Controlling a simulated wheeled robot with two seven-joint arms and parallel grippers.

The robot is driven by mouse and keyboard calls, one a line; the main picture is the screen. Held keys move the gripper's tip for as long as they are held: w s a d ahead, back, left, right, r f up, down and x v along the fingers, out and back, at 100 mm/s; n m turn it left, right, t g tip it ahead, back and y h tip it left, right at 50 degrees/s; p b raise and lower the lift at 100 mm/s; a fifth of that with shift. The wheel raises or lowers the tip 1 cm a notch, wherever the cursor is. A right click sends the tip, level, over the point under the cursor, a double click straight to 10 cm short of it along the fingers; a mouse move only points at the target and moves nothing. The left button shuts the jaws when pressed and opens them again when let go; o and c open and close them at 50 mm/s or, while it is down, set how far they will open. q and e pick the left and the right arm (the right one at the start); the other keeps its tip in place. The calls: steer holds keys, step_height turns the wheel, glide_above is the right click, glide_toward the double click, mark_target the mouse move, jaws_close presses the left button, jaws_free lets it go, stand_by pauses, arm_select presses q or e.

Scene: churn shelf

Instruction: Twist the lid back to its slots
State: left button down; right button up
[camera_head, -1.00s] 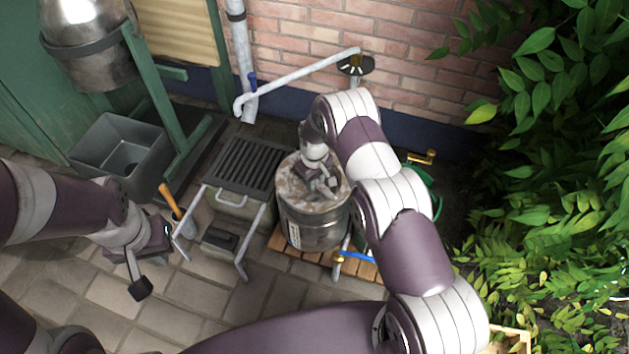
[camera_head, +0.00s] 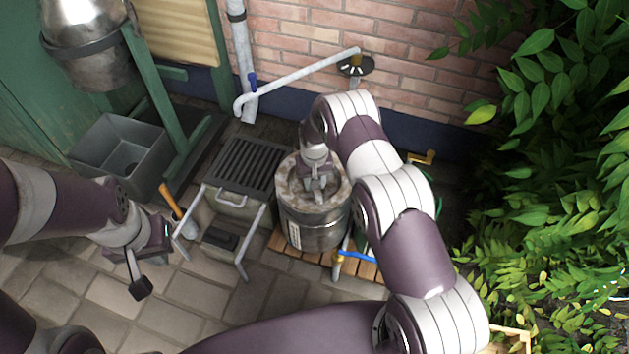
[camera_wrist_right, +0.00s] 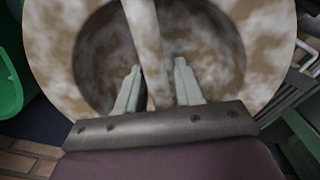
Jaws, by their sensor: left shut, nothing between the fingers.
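The churn (camera_head: 315,232) is a metal drum standing on a wooden slatted pallet. Its round, rusty, mottled lid (camera_head: 292,188) sits on top; in the right wrist view the lid (camera_wrist_right: 262,45) has a dark round recess with a bar handle (camera_wrist_right: 146,35) across it. My right gripper (camera_head: 316,188) points down over the lid's middle. In the right wrist view its fingers (camera_wrist_right: 158,82) stand on either side of the bar, with narrow gaps visible. The lid's slots cannot be made out. My left gripper (camera_head: 140,287) is shut and empty over the paving at the left.
A grated stand (camera_head: 243,165) is left of the churn. A grey sink (camera_head: 122,150) and an orange-handled tool (camera_head: 170,200) are farther left. A pipe (camera_head: 300,75) crosses above, before the brick wall. Leaves (camera_head: 560,210) fill the right side.

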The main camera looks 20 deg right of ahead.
steer(key=shift+o, duration=0.7)
step_height(320, 180, up, 12)
steer(key=p, duration=0.5)
steer(key=shift+f, duration=0.15)
steer(key=shift+r+p, duration=0.35)
steer(key=shift+r, duration=0.1)
